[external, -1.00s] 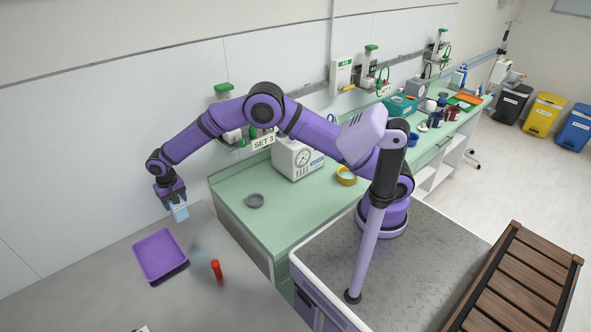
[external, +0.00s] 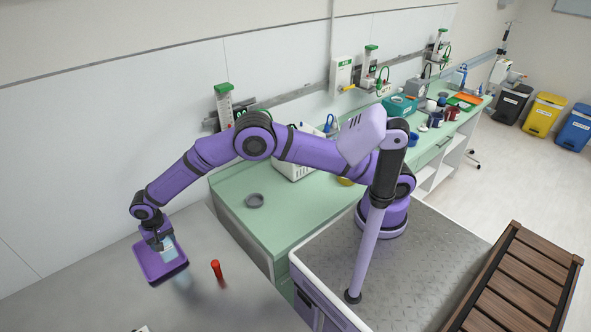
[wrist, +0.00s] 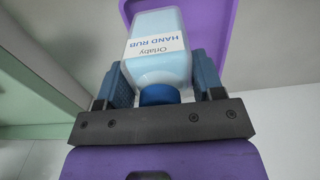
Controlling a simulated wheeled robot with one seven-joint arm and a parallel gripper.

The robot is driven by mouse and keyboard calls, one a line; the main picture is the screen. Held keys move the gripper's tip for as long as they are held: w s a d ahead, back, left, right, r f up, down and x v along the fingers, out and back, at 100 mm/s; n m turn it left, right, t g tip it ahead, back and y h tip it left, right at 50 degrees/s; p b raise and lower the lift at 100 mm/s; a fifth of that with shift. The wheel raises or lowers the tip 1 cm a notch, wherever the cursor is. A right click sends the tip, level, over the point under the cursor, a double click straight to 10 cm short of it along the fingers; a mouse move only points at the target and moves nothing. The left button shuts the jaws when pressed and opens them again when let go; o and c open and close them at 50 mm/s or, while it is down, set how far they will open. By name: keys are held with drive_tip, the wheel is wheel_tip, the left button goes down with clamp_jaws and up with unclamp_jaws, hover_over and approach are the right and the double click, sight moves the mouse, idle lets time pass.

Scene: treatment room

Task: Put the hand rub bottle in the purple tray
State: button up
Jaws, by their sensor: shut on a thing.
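My gripper (external: 160,240) is shut on the hand rub bottle (external: 168,248), a pale blue bottle with a white label. In the wrist view the bottle (wrist: 160,62) sits between the two jaws, its blue cap toward the gripper and its "HAND RUB" label in sight. The purple tray (external: 150,272) lies on the grey table at the lower left. The bottle is over the tray in the external view; I cannot tell whether it touches the tray floor. In the wrist view the tray (wrist: 212,30) shows behind the bottle.
The table left of the tray is clear.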

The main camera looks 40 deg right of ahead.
sight(166, 247)
drive_tip(key=shift+f, duration=1.75)
drive_tip(key=shift+f, duration=0.15)
drive_tip(key=o, duration=1.2)
drive_tip(key=shift+c, duration=0.2)
wheel_tip(166, 247, up, 12)
drive_tip(key=shift+r, duration=0.15)
drive_tip(key=shift+d, duration=0.1)
